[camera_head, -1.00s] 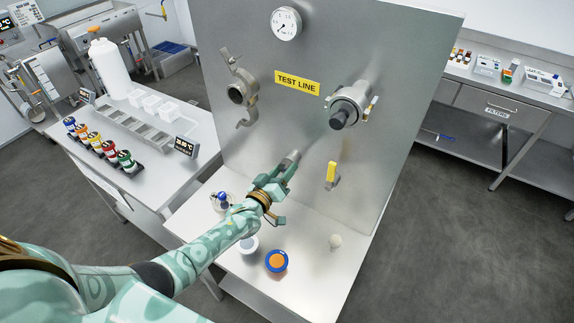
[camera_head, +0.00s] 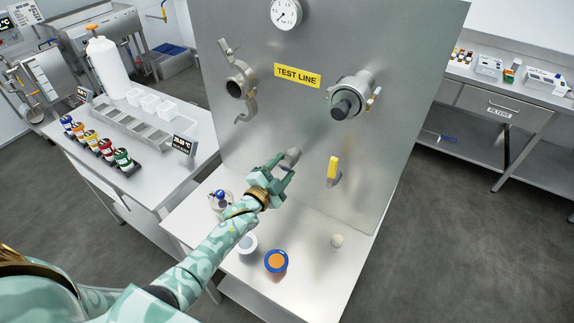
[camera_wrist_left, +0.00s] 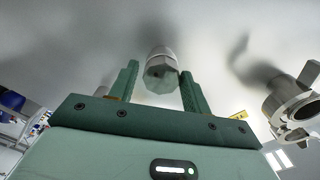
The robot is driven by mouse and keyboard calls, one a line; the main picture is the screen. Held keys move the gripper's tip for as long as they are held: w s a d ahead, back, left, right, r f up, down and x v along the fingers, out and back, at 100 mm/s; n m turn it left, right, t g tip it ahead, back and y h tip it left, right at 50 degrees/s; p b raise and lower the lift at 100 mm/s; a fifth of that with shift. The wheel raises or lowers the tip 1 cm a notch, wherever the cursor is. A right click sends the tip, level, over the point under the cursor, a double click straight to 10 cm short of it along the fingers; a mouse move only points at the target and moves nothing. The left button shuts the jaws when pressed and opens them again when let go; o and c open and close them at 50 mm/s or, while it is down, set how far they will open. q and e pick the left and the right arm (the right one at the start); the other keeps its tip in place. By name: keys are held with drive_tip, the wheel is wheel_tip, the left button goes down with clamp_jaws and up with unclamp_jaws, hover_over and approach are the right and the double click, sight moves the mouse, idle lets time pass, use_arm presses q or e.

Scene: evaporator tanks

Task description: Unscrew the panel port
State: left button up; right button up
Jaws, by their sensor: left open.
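The panel port (camera_head: 290,156) is a short grey metal fitting low on the steel test panel (camera_head: 310,120). In the left wrist view the port (camera_wrist_left: 161,72) shows as a faceted grey cap with a round collar behind it. My left gripper (camera_head: 281,170) is open in front of the port. In the left wrist view its two green fingers (camera_wrist_left: 158,85) stand to either side of the cap, with a gap on both sides. The cap lies beyond or level with the fingertips; the exact depth cannot be told. My right gripper is not in view.
An open clamp fitting (camera_head: 238,88) and a capped pipe fitting (camera_head: 350,97) sit higher on the panel. A yellow-handled valve (camera_head: 333,170) is right of the port. An orange-and-blue round item (camera_head: 276,261) and a small pale knob (camera_head: 337,241) are on the shelf below.

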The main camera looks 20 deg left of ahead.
use_arm(q)
drive_tip(key=m+b, duration=0.1)
drive_tip(key=m, duration=0.2)
drive_tip(key=shift+f, duration=0.15)
drive_tip(key=shift+a+m+b, duration=0.1)
drive_tip(key=shift+m+b, duration=0.4)
drive_tip(key=shift+m, duration=0.7)
drive_tip(key=m+b, duration=0.1)
drive_tip(key=m, duration=0.2)
drive_tip(key=shift+b, duration=0.3)
drive_tip(key=shift+a+r+m, duration=0.1)
drive_tip(key=shift+r+m, duration=0.1)
drive_tip(key=shift+m, duration=0.7)
drive_tip(key=c, duration=1)
drive_tip(key=n+p, duration=0.1)
drive_tip(key=n, duration=0.2)
drive_tip(key=shift+r, duration=0.1)
clamp_jaws()
drive_tip(key=shift+n+p, duration=0.3)
drive_tip(key=shift+n, duration=0.8)
drive_tip(key=shift+f, duration=0.25)
